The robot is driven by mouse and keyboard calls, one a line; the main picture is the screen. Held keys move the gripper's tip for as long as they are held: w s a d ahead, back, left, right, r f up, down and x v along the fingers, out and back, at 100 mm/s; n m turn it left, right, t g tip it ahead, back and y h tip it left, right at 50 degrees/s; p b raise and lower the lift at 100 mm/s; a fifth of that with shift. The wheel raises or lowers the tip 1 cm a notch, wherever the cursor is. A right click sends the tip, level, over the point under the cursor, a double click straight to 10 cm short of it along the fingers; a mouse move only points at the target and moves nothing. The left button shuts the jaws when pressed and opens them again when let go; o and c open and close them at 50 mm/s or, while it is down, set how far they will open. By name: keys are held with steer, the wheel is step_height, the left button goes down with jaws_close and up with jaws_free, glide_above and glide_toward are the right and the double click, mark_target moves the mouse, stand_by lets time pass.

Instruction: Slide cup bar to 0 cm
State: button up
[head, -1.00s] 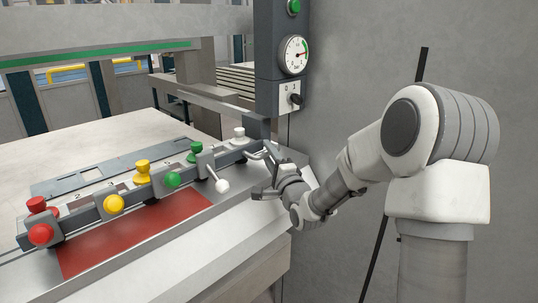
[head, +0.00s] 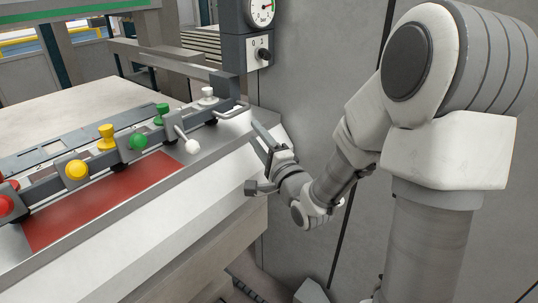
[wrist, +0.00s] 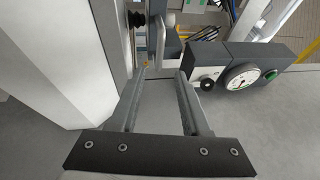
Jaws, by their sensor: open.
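The cup bar (head: 104,153) is a dark grey rail along the front of the machine bed, with red, yellow, green and white knobs on its clamps. At its right end is a light bent handle (head: 235,110). My gripper (head: 253,158) is open and empty, just right of and in front of that handle, apart from it. In the wrist view my two fingers (wrist: 158,80) are spread, and a light grey upright piece, possibly the handle, shows beyond them. The cup bar's left end is cut off in the head view.
A red strip (head: 95,203) lies in front of the bar on the pale bed. A dark post with a gauge (head: 260,10) and a switch (head: 262,53) stands behind the handle. A grey wall is close on the right. The bed's front edge is below my gripper.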

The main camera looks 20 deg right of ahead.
steer(key=b+v, duration=0.6)
steer(key=b, duration=0.3)
steer(key=shift+b, duration=0.3)
stand_by(0.3)
